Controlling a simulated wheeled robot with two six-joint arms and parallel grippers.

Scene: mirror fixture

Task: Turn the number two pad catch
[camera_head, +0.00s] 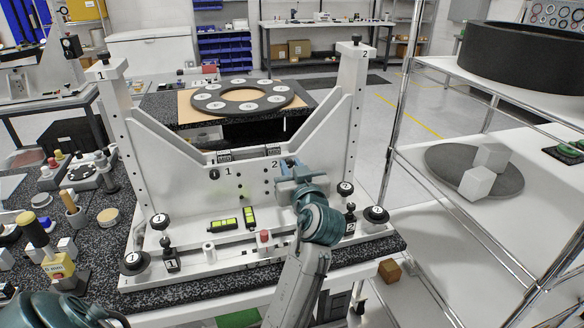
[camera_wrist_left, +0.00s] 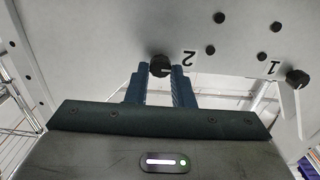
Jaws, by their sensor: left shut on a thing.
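The number two pad catch is a small black knob (camera_wrist_left: 160,66) on the upright white plate of the mirror fixture (camera_head: 250,190), beside a printed 2. My left gripper (camera_head: 289,166) is at the plate and mostly covers this catch in the head view. In the left wrist view my left gripper (camera_wrist_left: 160,76) has its blue fingers on either side of the knob, shut on it. The number one pad catch (camera_head: 213,174) is a similar black knob to the left, beside a printed 1; it also shows in the left wrist view (camera_wrist_left: 298,77). My right gripper is not in view.
Numbered black knobs (camera_head: 344,188) and two green levels (camera_head: 222,225) sit on the fixture base. White posts (camera_head: 356,110) rise at both sides. A wire-framed shelf (camera_head: 450,220) stands right. Small parts (camera_head: 65,200) crowd the dark bench at left.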

